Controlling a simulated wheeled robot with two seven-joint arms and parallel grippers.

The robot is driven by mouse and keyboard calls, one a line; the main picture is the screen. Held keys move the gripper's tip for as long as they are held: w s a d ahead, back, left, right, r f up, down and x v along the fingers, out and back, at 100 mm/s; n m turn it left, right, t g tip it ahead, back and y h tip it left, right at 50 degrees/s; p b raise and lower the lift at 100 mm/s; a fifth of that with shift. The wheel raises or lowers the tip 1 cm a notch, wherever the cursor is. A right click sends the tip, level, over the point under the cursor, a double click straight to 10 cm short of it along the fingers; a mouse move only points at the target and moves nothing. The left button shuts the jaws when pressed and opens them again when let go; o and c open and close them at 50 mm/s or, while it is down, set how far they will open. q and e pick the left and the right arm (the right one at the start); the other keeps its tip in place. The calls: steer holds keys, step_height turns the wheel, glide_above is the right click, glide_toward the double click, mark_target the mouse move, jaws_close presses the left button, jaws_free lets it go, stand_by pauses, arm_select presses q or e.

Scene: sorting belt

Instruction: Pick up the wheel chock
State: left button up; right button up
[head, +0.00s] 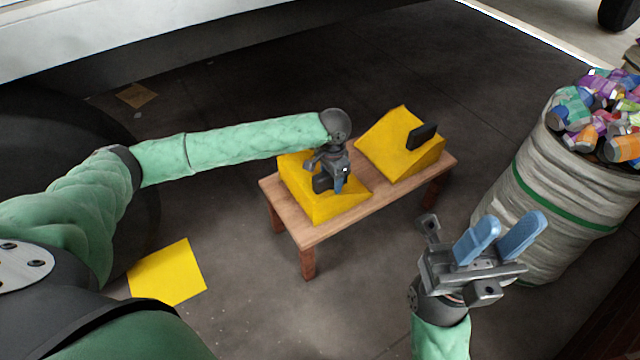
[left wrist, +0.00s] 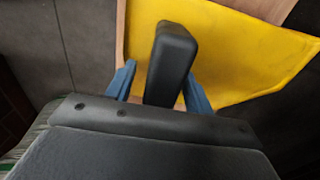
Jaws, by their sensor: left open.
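Two yellow wheel chocks stand on a small wooden bench. The left wheel chock (head: 318,200) is under my left gripper (head: 338,184), and the right wheel chock (head: 385,150) has a black handle (head: 422,136) on its sloped face. In the left wrist view, a black handle (left wrist: 171,60) on the yellow chock (left wrist: 235,50) stands between the two blue fingers of my left gripper (left wrist: 158,88). The fingers are apart on either side of the handle, with contact not clear. My right gripper (head: 503,236) is empty, its blue fingers spread, to the right of the bench.
The wooden bench (head: 310,234) stands on dark floor. A large sack (head: 548,190) full of crushed cans (head: 600,115) is at the right. A yellow sheet (head: 167,272) lies on the floor at the lower left. A vehicle's white side (head: 120,35) spans the top left.

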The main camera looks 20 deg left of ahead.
stand_by(0.6)
arm_select(q)
jaws_close()
